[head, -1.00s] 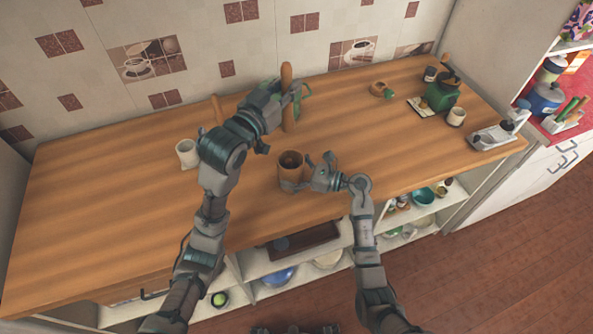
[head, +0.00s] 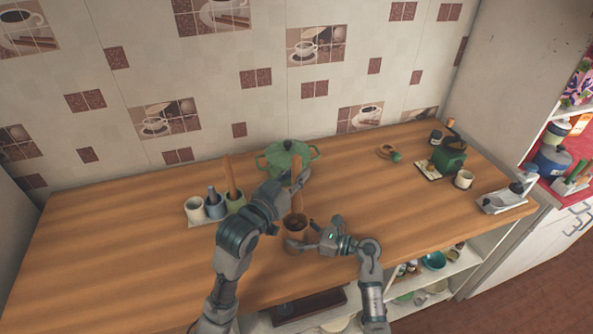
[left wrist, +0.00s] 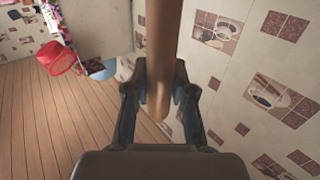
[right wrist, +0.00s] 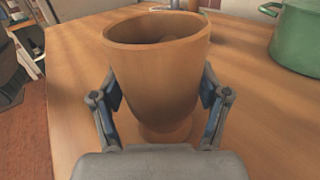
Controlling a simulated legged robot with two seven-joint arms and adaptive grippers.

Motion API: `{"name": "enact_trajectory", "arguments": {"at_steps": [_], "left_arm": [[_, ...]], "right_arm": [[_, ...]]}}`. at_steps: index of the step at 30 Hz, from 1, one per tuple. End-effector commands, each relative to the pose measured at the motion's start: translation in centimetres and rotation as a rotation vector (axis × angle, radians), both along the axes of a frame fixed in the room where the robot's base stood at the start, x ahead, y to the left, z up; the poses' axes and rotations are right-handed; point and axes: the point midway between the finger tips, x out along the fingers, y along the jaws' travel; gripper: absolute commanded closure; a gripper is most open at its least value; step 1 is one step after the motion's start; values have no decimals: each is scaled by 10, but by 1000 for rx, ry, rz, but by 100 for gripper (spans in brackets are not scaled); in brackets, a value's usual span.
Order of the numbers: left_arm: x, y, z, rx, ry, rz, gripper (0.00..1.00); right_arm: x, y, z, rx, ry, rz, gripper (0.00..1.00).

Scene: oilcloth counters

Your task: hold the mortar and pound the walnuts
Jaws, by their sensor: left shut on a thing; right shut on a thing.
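The wooden mortar (head: 296,236) stands upright near the counter's front edge. My right gripper (head: 303,245) is shut around its lower body; the right wrist view shows a finger on each side of the mortar (right wrist: 158,75). My left gripper (head: 291,191) is shut on the wooden pestle (head: 297,165), which is near upright above the mortar, its lower end close to the mouth. The left wrist view shows the pestle (left wrist: 160,60) between the fingers. A rounded brown shape shows inside the mortar; I cannot tell whether it is a walnut.
A green pot (head: 288,157) stands behind the pestle. A rack with several cups (head: 195,208) is left of my left gripper. A green grinder (head: 449,157), a white cup (head: 463,179) and a metal device (head: 503,202) are at the right. The counter's left part is clear.

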Motion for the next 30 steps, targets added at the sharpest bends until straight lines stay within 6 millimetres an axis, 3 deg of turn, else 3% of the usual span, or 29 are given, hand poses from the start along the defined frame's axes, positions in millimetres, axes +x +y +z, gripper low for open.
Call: {"name": "enact_trajectory", "arguments": {"at_steps": [30], "left_arm": [[0,0,-83,0,0,0,100]], "right_arm": [[1,0,-1,-2,2,-1,70]]}}
